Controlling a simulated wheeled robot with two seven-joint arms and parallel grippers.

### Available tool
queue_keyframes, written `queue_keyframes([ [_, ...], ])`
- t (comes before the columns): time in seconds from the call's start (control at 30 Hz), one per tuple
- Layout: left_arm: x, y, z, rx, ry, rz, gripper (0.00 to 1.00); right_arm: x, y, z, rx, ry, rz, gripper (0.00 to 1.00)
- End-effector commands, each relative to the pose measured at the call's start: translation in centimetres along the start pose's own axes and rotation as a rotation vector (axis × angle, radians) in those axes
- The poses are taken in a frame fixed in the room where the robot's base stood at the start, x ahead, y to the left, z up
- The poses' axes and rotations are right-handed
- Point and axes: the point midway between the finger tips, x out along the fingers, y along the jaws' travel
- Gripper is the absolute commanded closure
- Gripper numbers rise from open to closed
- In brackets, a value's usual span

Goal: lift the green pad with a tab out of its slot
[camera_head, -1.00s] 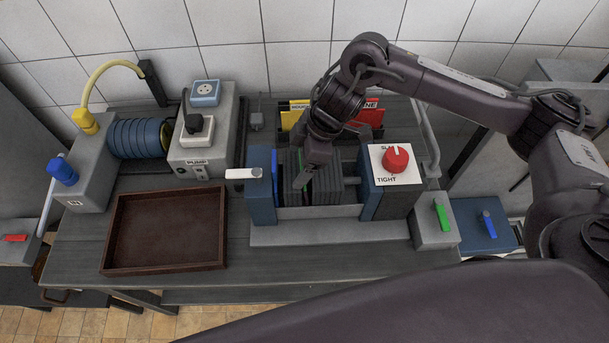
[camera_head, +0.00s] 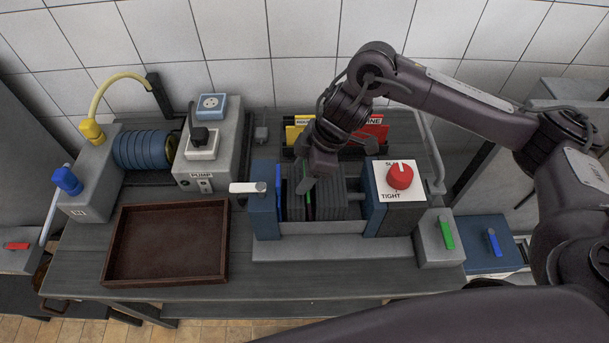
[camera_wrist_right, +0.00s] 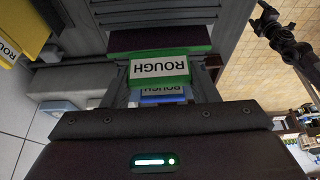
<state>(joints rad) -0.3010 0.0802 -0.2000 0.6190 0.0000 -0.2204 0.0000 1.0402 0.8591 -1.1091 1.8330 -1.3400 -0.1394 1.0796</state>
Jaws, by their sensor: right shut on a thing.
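The green pad stands upright among the dark grey plates of the press (camera_head: 335,207). A dark pad edge with a green border shows just beyond the tab. A blue tab (camera_wrist_right: 163,99), also lettered ROUGH, shows behind it. The rest of the pad is hidden by the plates. My left gripper is out of view.
A red knob (camera_head: 400,176) marked TIGHT sits right of the plates, a white-handled lever (camera_head: 248,187) left. An empty brown tray (camera_head: 112,262) lies further left. Yellow (camera_head: 293,133) and red (camera_head: 379,133) holders stand behind. The bench front is clear.

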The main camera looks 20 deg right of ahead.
Motion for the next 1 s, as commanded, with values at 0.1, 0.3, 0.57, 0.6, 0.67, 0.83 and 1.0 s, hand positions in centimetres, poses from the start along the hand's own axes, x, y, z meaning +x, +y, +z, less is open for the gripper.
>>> queue_keyframes([
  [0.1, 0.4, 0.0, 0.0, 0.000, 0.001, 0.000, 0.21, -1.5, 0.0, -0.7, -0.003, 0.001, 0.004, 0.85],
  [0.3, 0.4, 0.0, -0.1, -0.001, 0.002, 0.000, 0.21, -5.2, 0.1, -2.2, -0.004, 0.000, 0.008, 0.85],
  [0.57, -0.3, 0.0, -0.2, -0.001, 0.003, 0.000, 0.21, -9.0, 0.1, -3.7, -0.004, 0.000, 0.007, 0.85],
  [0.6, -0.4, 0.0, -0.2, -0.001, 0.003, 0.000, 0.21, -9.6, 0.1, -3.9, -0.004, -0.001, 0.007, 0.85],
  [0.67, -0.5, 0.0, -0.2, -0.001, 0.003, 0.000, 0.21, -10.5, 0.1, -4.3, -0.004, 0.000, 0.006, 0.85],
  [0.83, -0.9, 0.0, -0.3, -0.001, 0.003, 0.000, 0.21, -13.3, 0.1, -5.5, -0.004, 0.000, 0.008, 0.85],
  [1.0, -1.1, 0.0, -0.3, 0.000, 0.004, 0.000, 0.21, -15.7, 0.1, -6.5, -0.003, -0.001, 0.005, 0.85],
])
